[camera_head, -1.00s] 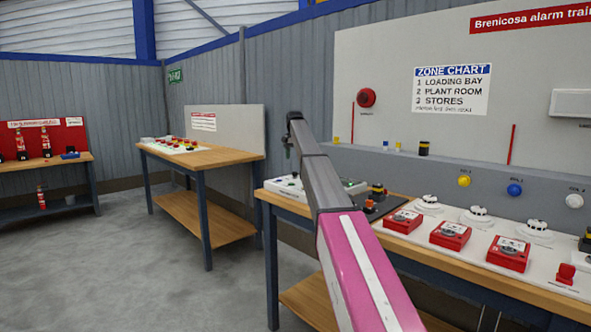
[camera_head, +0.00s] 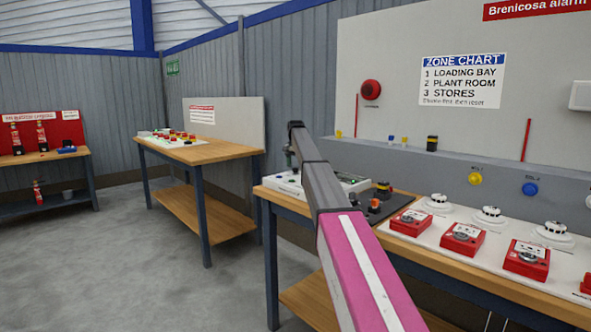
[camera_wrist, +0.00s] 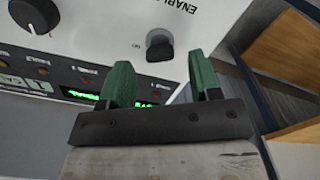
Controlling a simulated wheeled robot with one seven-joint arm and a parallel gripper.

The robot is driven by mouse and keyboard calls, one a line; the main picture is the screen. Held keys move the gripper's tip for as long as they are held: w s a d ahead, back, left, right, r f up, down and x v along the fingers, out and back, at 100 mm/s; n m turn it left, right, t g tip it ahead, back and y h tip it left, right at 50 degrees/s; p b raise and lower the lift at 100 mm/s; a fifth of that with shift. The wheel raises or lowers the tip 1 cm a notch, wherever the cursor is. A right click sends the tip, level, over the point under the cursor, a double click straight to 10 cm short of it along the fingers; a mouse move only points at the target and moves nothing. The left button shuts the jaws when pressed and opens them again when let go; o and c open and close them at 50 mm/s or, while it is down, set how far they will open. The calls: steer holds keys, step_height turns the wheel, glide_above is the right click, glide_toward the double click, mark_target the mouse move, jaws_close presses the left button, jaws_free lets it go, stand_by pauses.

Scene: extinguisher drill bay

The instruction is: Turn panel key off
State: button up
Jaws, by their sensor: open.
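The control panel (camera_wrist: 105,30) is white, and my wrist view shows it close up and tilted. The panel key (camera_wrist: 158,45) is a dark grey head on a round mount, near lettering that begins "ENABL". My gripper (camera_wrist: 160,72) has two green fingers, apart and empty. The key lies just beyond the gap between the fingertips; I cannot tell the remaining distance, and no contact shows. In the head view the panel (camera_head: 350,182) lies on the bench, partly hidden by my arm; the key cannot be made out there.
A black knob (camera_wrist: 35,14) and a green-lit display (camera_wrist: 80,97) are on the panel.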

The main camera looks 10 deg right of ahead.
mark_target(295, 171)
steer(key=shift+f, duration=1.25)
steer(key=c, duration=0.9)
steer(key=shift+n, duration=0.4)
steer(key=n, duration=0.5)
steer(key=shift+n, duration=0.3)
steer(key=n, duration=0.5)
steer(key=shift+n, duration=0.4)
steer(key=o, duration=0.9)
